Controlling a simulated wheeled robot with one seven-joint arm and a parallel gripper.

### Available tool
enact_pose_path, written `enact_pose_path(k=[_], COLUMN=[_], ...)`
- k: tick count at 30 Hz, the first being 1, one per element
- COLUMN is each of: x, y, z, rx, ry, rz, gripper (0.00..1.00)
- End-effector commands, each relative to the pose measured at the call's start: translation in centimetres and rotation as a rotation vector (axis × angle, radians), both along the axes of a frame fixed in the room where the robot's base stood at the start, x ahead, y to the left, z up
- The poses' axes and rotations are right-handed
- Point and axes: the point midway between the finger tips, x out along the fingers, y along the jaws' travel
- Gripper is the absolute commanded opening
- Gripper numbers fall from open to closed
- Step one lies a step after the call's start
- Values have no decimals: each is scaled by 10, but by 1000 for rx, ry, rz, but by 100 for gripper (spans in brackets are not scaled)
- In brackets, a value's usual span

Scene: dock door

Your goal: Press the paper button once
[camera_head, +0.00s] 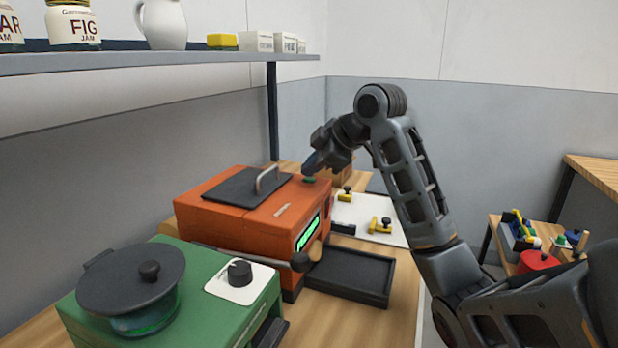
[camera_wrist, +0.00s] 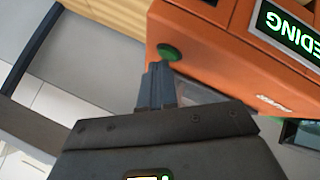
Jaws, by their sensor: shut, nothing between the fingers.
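The orange machine (camera_head: 240,215) stands on the wooden bench with a dark lid and handle on top. Its round green button (camera_head: 309,180) is at the far right corner of its top; it also shows in the wrist view (camera_wrist: 168,51). My gripper (camera_head: 311,165) points down just above this button, with its fingers closed together and empty. In the wrist view the fingertips (camera_wrist: 157,68) are right beside the button's lower edge; I cannot tell whether they touch it. The machine's lit green display (camera_head: 308,234) shows "EEDING" upside down in the wrist view, partly cut off.
A black tray (camera_head: 350,275) lies in front of the orange machine. A green machine with a dark pot (camera_head: 130,280) stands at the near left. A white board with yellow-and-black pieces (camera_head: 372,215) lies behind the tray. A shelf (camera_head: 160,62) with jars and a jug hangs above left.

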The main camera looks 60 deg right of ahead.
Motion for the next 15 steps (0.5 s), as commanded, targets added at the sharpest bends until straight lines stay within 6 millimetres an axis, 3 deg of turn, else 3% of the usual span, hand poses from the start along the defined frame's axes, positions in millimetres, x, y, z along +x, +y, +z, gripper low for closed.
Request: enact_pose_path(k=[7,15], x=[0,0], y=[0,0], z=[13,13], rx=[0,0], ry=[0,0], rz=[0,0], gripper=[0,0])
